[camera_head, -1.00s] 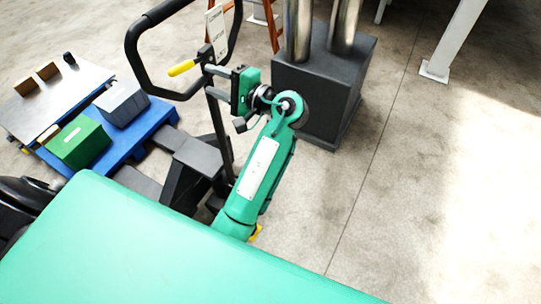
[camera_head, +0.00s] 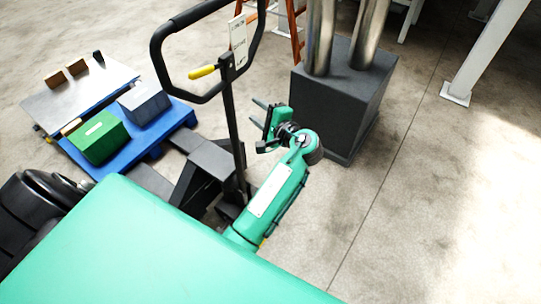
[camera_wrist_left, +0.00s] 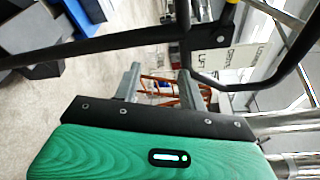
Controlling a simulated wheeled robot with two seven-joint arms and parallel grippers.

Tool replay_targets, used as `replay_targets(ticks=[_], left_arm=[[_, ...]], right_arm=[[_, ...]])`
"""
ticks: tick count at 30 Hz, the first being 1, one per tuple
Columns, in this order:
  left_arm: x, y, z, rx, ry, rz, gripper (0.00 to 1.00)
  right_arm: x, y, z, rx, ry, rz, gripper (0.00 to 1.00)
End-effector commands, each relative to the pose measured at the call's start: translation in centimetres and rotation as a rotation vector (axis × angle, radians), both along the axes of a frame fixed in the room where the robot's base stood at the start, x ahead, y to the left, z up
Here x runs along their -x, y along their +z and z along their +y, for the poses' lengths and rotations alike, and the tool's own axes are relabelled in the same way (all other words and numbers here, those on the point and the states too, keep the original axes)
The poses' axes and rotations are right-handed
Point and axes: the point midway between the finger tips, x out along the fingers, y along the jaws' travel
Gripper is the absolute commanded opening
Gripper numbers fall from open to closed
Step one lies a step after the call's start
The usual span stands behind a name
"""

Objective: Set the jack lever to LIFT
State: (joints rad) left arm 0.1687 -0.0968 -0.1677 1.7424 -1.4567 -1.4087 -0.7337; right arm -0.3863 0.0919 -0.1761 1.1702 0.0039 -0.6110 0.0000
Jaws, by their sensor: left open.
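The jack handle (camera_head: 233,120) is a black upright shaft with a loop on top. The yellow-tipped jack lever (camera_head: 202,72) sticks out to the left from its pivot inside the loop. A white label plate (camera_head: 238,42) stands beside the pivot; the word LIFT shows on the plate in the left wrist view (camera_wrist_left: 222,58). My left gripper (camera_head: 257,112) is open and empty, right of the shaft and below the lever, apart from it. In the left wrist view, the open fingers (camera_wrist_left: 158,73) show; the yellow lever tip (camera_wrist_left: 232,3) is cut by the top edge. My right gripper is out of view.
A dark pedestal (camera_head: 340,92) with metal columns stands close behind my left arm. A blue pallet (camera_head: 178,118) with a green box (camera_head: 100,138) and a grey box (camera_head: 143,103) lies at left. An orange ladder (camera_head: 294,35) stands behind. The floor at right is clear.

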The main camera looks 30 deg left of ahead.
Motion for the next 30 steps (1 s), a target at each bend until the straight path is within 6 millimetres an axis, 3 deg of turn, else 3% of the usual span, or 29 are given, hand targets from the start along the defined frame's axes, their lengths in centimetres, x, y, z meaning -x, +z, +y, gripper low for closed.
replay_targets(ticks=[9,21,30], left_arm=[[-1.3,-6.2,-1.0,0.072,-0.108,0.060,0.42],[-1.5,-14.1,-2.3,0.184,-0.216,0.126,0.42],[-1.1,-18.5,-3.1,0.256,-0.263,0.159,0.42]], right_arm=[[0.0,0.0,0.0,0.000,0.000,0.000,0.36],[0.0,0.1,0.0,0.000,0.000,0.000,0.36],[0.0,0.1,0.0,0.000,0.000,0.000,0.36]])
